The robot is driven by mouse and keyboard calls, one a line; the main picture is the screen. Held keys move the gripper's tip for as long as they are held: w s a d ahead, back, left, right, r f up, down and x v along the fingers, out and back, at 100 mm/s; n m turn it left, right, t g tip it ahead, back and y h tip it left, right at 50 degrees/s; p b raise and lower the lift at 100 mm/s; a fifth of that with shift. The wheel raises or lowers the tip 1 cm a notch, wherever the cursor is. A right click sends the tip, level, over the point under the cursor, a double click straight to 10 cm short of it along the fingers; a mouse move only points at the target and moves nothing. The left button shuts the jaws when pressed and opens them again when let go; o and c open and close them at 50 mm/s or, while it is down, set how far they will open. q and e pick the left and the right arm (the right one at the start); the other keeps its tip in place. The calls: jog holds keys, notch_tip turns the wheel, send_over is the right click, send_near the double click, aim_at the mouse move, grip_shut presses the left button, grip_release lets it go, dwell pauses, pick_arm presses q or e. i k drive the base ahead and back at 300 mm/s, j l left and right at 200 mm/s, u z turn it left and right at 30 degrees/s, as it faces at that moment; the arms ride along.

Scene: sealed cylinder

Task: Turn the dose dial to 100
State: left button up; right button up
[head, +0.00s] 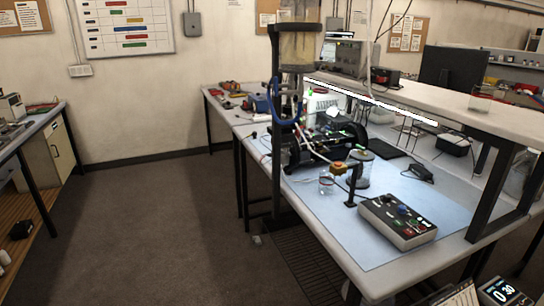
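A control box (398,222) with a dark top panel sits on the pale blue mat at the near right. Its panel carries small dark, blue, red and green controls, too small to read. I cannot tell which, if any, is the dose dial. A dark display unit (506,292) at the bottom right corner shows light digits that look like 0 30; the frame edge cuts it off. Neither of my grippers shows in the head view.
The bench (381,284) holds a tall column apparatus (299,55), a black rig (300,152), a glass jar (363,173) and a small beaker (326,183). A raised shelf (430,100) runs along the bench's right side.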

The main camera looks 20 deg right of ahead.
aim_at(386, 198)
jog(key=z, duration=1.45)
